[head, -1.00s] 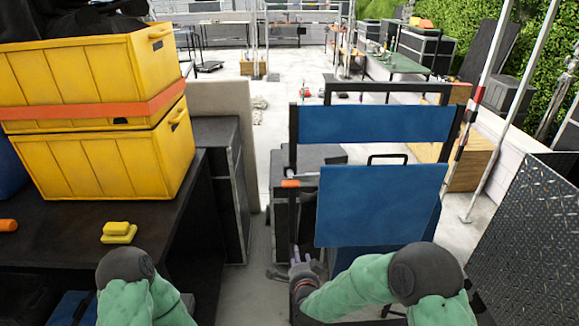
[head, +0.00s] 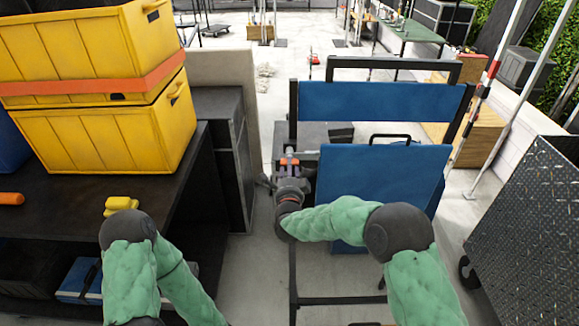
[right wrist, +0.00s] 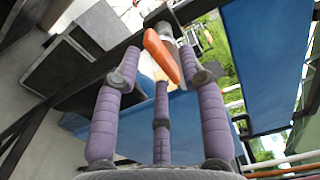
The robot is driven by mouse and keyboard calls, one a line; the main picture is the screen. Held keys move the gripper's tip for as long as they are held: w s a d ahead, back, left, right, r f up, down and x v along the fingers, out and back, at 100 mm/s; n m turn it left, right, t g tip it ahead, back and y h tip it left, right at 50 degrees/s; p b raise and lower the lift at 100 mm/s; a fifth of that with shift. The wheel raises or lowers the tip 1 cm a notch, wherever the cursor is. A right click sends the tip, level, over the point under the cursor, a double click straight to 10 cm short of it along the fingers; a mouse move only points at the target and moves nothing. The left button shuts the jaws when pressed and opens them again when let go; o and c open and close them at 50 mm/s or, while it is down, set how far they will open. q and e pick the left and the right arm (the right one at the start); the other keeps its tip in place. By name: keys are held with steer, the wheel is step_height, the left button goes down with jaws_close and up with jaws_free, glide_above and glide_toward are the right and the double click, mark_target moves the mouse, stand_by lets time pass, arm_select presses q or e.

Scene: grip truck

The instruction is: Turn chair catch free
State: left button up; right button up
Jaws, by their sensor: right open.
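The folding chair has a black frame with a blue back panel (head: 385,102) across its top and a blue seat panel (head: 385,180) below. Its orange catch (head: 289,161) is on the left upright; in the right wrist view the catch (right wrist: 162,57) is a slanted orange lever beside a grey metal fitting. My right gripper (head: 288,168) is at the catch, just in front of it. Its purple fingers (right wrist: 160,85) are open, with the lever between and beyond their tips; contact is unclear. My left gripper is out of view; only its green-sleeved arm shows.
Yellow crates (head: 100,120) with an orange strap are stacked on a black table (head: 160,170) at left, near a yellow block (head: 121,205). A dark metal-plate case (head: 525,220) stands at right. Grey floor is clear between table and chair.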

steer(key=shift+w, duration=0.9)
jaws_close()
